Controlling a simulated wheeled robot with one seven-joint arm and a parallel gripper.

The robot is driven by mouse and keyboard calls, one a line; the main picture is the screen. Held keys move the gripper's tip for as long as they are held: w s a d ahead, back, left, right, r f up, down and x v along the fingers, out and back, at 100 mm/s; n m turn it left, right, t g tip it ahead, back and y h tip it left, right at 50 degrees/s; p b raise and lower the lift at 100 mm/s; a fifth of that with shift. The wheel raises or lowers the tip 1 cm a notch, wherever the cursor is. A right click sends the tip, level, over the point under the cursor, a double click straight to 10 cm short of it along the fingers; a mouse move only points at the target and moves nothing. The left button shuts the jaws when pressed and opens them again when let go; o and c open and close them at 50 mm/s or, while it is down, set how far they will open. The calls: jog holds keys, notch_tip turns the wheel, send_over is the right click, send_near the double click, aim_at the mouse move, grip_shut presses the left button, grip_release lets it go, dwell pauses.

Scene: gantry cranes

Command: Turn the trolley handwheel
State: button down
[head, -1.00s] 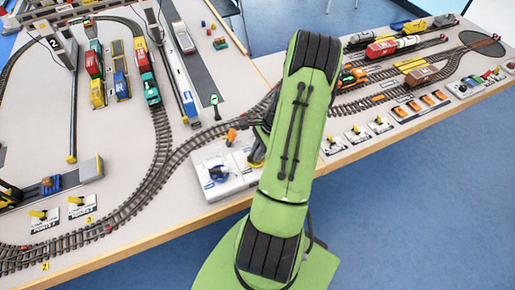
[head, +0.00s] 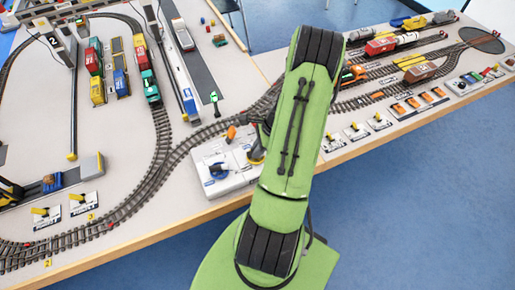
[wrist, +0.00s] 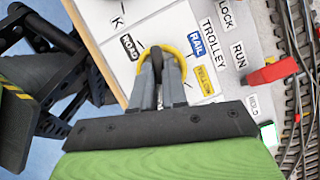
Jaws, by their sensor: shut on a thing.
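The trolley handwheel (wrist: 178,53) is a yellow ring on a white control panel (wrist: 130,18), beside the TROLLEY, RAIL, ROAD and YELLOW labels in the wrist view. My gripper (wrist: 159,60) is shut on the handwheel, its two grey fingers close together over the wheel's middle. The fingers hide the hub and the near part of the ring.
A red lever (wrist: 270,73) stands right of the handwheel, near the LOCK and RUN labels and rail track (wrist: 292,60). A green lamp (wrist: 268,133) is by the HOLD label. A blue handwheel (head: 217,170) sits left on the panel. The table's front edge (head: 215,207) is close.

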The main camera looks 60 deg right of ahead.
jog(key=c, duration=1.2)
grip_release()
jog(key=shift+o, duration=0.2)
jog(key=p+v, duration=0.3)
jog(key=v, duration=1.2)
jog(key=shift+r, duration=0.4)
